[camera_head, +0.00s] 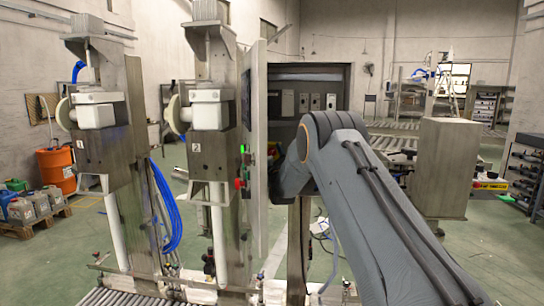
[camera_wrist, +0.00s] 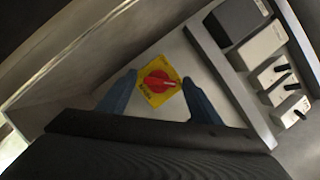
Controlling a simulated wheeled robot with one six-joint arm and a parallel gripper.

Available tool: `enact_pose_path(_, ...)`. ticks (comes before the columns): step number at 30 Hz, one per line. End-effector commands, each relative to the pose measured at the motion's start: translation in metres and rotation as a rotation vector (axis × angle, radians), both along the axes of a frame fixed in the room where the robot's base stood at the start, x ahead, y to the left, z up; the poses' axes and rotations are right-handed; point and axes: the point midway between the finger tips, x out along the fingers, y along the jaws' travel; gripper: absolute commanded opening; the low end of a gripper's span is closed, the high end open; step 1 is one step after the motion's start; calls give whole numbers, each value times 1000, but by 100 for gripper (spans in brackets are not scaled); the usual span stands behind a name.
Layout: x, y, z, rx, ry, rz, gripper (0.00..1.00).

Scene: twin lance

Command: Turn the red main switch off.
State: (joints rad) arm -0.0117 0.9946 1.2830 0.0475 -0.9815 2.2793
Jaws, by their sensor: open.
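In the wrist view the red main switch (camera_wrist: 158,82) is a red rotary knob on a yellow square plate (camera_wrist: 147,95), mounted on a light grey panel (camera_wrist: 165,50). My gripper (camera_wrist: 160,90) is open, with one blue-grey finger to the left of the switch and one to the right. The fingers look apart from the knob; how far the knob stands from them in depth I cannot tell.
Several breakers with black levers (camera_wrist: 278,85) sit in a recess right of the switch, behind a raised metal edge (camera_wrist: 225,80). In the head view an open cabinet door (camera_head: 258,150) with red and green buttons stands left of my arm. Steel machine columns (camera_head: 210,150) stand farther left.

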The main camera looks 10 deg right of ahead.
Motion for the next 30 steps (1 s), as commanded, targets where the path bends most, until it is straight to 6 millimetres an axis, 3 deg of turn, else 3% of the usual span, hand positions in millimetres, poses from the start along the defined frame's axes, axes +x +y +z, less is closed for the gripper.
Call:
enact_pose_path(1,0,0,0,0,0,0,59)
enact_pose_path(9,0,0,0,0,0,0,17)
enact_pose_path(20,0,-1,0,-64,21,0,17)
enact_pose_path(30,0,-1,2,-312,100,0,17)
